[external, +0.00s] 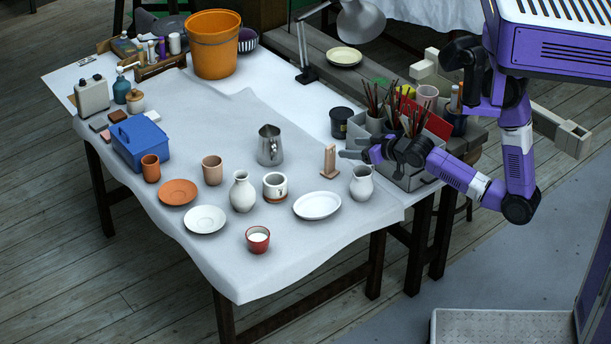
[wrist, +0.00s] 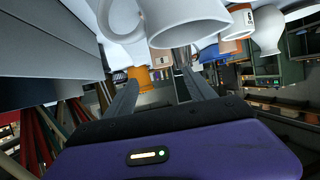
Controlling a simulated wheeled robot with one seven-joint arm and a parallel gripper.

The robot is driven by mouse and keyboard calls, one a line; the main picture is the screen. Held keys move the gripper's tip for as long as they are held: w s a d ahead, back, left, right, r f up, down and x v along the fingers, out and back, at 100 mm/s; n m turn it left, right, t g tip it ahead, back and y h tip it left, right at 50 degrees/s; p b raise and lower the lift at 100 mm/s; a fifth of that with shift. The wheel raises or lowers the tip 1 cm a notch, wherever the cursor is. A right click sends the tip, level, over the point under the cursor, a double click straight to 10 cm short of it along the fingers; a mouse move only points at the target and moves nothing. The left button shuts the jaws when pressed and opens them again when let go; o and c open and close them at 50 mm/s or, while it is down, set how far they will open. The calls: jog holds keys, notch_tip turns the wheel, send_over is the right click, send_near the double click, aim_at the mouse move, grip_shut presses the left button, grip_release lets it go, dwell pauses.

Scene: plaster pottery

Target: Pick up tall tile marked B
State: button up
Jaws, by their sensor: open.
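A tall, pale pinkish-brown tile (external: 329,160) stands upright on the white-covered table near its right side. In the wrist view a peach-coloured piece (wrist: 162,59) with a small dark mark appears ahead, partly cut off by the white jug; it looks like this tile, but I cannot read the mark surely. My gripper (external: 350,149) is open and empty, with its fingers pointing left, just right of the tile. In the wrist view the two fingers of my gripper (wrist: 158,82) are spread apart, with nothing held between them.
A white jug (external: 362,186) stands close below my gripper and looms large in the wrist view (wrist: 187,18). A grey box (external: 408,178) with brushes is beneath my wrist. A metal pitcher (external: 270,146) stands left of the tile, and an oval white plate (external: 317,205) lies in front.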

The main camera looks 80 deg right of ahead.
aim_at(332, 148)
jog(key=x, duration=0.5)
jog(key=p+x, duration=0.1)
jog(key=x, duration=0.1)
jog(key=shift+w+a+f, duration=0.1)
jog(key=shift+w+a, duration=0.1)
jog(key=shift+w, duration=0.1)
jog(key=shift+c, duration=0.2)
grip_shut()
